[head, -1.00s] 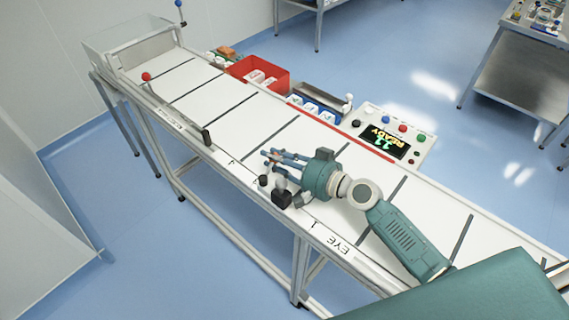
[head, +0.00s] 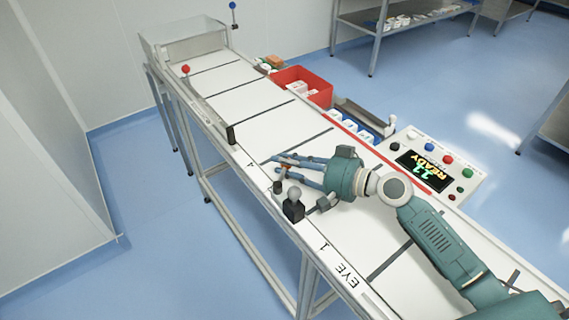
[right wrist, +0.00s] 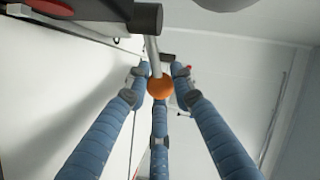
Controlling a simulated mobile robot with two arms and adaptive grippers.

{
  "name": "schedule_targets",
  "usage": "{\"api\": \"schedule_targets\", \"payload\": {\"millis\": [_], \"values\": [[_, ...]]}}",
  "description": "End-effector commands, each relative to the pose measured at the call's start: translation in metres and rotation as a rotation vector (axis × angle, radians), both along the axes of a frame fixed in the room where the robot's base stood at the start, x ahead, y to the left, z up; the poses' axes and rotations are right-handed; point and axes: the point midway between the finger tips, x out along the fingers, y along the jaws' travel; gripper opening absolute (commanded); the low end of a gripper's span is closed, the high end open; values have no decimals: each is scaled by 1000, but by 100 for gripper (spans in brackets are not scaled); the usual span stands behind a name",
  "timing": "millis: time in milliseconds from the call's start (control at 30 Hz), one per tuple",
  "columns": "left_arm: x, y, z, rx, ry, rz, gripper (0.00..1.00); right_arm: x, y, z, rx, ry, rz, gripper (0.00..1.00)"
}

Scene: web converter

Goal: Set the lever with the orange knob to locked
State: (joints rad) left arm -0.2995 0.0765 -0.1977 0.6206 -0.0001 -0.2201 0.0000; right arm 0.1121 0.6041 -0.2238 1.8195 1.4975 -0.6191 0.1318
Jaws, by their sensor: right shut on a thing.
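The orange knob (right wrist: 160,86) sits on a light metal lever rod (right wrist: 153,56) in the right wrist view. My right gripper (right wrist: 158,80) is shut around the knob, with blue fingers on both sides and one below it in the picture. In the head view my right gripper (head: 284,165) is over the near edge of the white conveyor (head: 234,97), pointing left. Only a trace of orange shows between its fingers there. The lever's base and any lock marking are hidden or unreadable. My left gripper is out of view.
A grey-knobbed sensor post (head: 294,194) stands close beside my fingers. Levers with a red knob (head: 185,69) and a blue knob (head: 232,6) are farther along. A control panel reading READY (head: 430,165) and a red bin (head: 305,86) line the far side.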

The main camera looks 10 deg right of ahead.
Motion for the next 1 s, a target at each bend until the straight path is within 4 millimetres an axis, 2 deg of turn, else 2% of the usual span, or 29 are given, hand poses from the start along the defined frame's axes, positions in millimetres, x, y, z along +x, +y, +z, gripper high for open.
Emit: {"api": "schedule_targets", "payload": {"millis": [100, 133, 200, 467, 633, 1000], "values": [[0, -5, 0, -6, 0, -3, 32, 2, -2, 3, 1, -7, -5, 0], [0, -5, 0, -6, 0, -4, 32, 2, -2, 3, 1, -7, -5, 29], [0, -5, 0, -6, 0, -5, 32, 2, -2, 3, 0, -6, -5, 43], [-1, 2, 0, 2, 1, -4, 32, 1, -1, 1, 0, -2, -2, 43], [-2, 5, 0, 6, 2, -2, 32, -6, -8, 2, -2, -1, -2, 43], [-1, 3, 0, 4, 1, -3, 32, -57, -61, 17, -1, 0, -4, 43]]}}
